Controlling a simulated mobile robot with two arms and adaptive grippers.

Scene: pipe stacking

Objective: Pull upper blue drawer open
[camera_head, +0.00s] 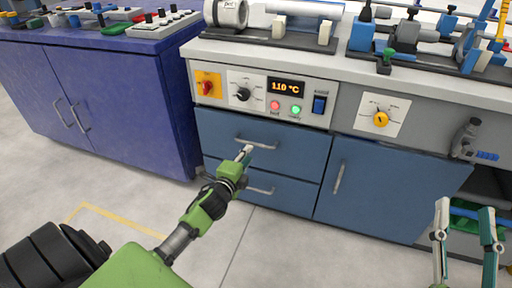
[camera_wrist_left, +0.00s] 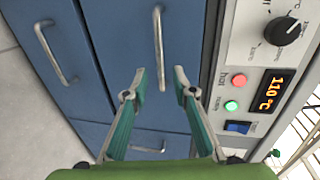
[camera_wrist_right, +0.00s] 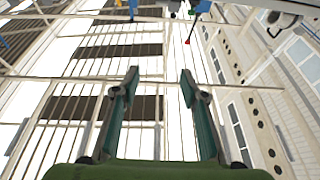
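The upper blue drawer (camera_head: 300,145) is in the bench front below the control panel and sits flush and closed. Its silver bar handle (camera_head: 256,143) also shows in the left wrist view (camera_wrist_left: 158,38). My left gripper (camera_head: 245,152) is at this handle in the head view. In the left wrist view my left gripper (camera_wrist_left: 160,75) is open, with the handle lined up between its fingertips; I cannot tell whether they touch it. My right gripper (camera_head: 464,210) is open and empty at the lower right, away from the drawer; it also shows in the right wrist view (camera_wrist_right: 157,80).
The lower drawer (camera_head: 290,194) with its own handle is just below. A blue cabinet door (camera_head: 390,190) is to the right. The control panel (camera_head: 262,95) is above. A dark blue cabinet (camera_head: 110,105) stands left. The floor (camera_head: 290,250) in front is clear.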

